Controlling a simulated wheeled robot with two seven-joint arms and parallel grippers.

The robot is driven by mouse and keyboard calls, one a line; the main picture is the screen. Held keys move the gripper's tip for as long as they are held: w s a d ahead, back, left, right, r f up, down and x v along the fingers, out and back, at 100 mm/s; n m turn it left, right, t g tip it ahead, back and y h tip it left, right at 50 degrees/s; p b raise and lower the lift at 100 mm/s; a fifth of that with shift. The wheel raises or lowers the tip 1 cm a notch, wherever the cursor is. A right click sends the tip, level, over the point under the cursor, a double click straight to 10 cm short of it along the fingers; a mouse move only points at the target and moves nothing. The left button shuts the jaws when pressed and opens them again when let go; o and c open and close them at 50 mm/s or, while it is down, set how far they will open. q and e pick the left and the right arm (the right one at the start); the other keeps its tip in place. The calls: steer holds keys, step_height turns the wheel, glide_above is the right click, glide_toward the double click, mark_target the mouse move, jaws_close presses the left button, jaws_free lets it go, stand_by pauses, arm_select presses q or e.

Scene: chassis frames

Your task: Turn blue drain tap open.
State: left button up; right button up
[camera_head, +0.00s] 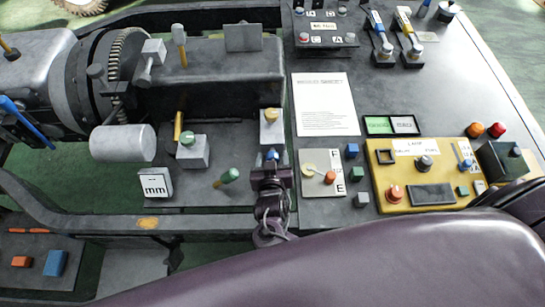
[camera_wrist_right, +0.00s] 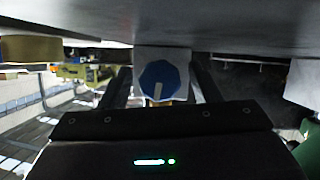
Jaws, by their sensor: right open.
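The blue drain tap (camera_wrist_right: 160,80) is a faceted blue knob with a pale pointer mark, set before a light plate in the right wrist view. In the head view only a small blue part of it (camera_head: 271,154) shows just beyond my right gripper (camera_head: 271,168). The right gripper is open, with one finger on each side of the knob. I cannot tell whether either finger touches it. The gripper hides most of the tap in the head view. My left gripper is not in view.
A block with a yellow knob (camera_head: 270,117) stands just beyond the tap. A green-topped lever (camera_head: 230,176) is to the left. A beige plate with a red knob (camera_head: 330,176) and a yellow control panel (camera_head: 422,180) lie to the right. A paper sheet (camera_head: 325,105) lies flat behind.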

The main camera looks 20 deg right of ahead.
steer(key=c, duration=1)
steer(key=shift+r+n+p, duration=0.1)
steer(key=shift+n+p, duration=0.2)
steer(key=shift+h, duration=0.3)
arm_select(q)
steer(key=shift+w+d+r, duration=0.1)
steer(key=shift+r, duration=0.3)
arm_select(e)
steer(key=o, duration=1)
